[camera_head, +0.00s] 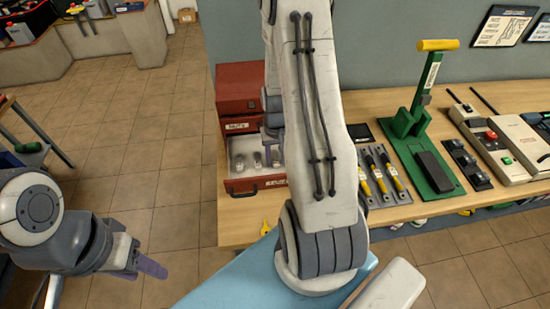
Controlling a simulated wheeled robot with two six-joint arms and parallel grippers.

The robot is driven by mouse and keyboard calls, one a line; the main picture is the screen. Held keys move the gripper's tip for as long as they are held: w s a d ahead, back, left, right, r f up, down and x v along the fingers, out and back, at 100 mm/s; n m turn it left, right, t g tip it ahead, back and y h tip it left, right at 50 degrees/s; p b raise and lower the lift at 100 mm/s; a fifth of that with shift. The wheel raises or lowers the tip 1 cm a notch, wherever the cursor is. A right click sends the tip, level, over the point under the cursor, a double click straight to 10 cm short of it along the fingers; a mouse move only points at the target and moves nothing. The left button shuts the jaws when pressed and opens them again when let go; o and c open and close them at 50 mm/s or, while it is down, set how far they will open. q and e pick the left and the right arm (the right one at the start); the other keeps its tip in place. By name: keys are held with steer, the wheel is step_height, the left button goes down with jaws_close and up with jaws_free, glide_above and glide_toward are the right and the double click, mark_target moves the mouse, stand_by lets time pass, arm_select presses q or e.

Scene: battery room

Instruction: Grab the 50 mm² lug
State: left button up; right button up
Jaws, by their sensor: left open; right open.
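An open red drawer (258,186) holds several small metallic lugs (257,160) in a pale tray. Their size markings are too small to read, so I cannot tell which is the 50 mm² lug. My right gripper (273,131) is partly hidden behind my own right arm and points down over the drawer, near its right part. It is open, and no lug shows between its fingers. My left gripper (150,266) is open and empty at the lower left, over the floor and away from the bench.
A red cabinet (240,90) stands behind the drawer on the wooden bench (237,232). Yellow-handled tools (381,173), a green lever press (421,150) and a beige device (498,142) stand to the right. Tiled floor (150,170) is clear at left.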

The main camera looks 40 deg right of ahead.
jaws_close()
steer(key=shift+r, duration=0.1)
